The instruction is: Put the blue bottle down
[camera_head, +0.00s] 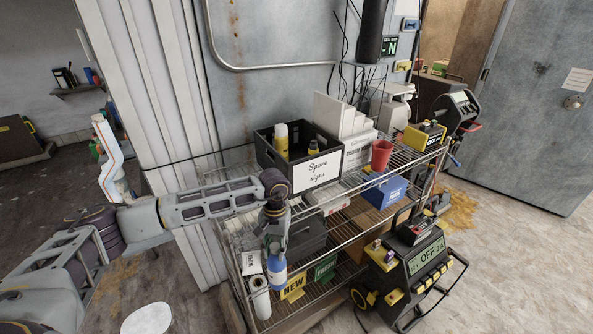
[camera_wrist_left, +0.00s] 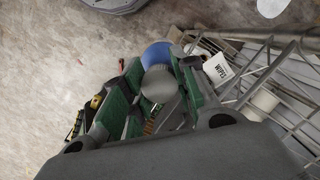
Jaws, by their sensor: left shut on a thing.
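The blue bottle (camera_head: 277,274) hangs roughly upright below my left gripper (camera_head: 276,250) in the head view, at the front left part of the wire shelf rack (camera_head: 337,248). My left gripper is shut on its upper part. In the left wrist view the bottle's grey top (camera_wrist_left: 158,83) sits between the green finger pads of my left gripper (camera_wrist_left: 160,95), with its blue body (camera_wrist_left: 156,54) beyond. I cannot tell whether its base touches a shelf. My right gripper is not in view.
A white roll (camera_head: 259,297) stands close beside the bottle. Yellow "NEW" (camera_head: 293,288) and green (camera_head: 326,268) boxes sit to its right. A black bin (camera_head: 272,150) and red cup (camera_head: 381,155) stand on the top shelf. A dark machine (camera_head: 412,265) stands at right.

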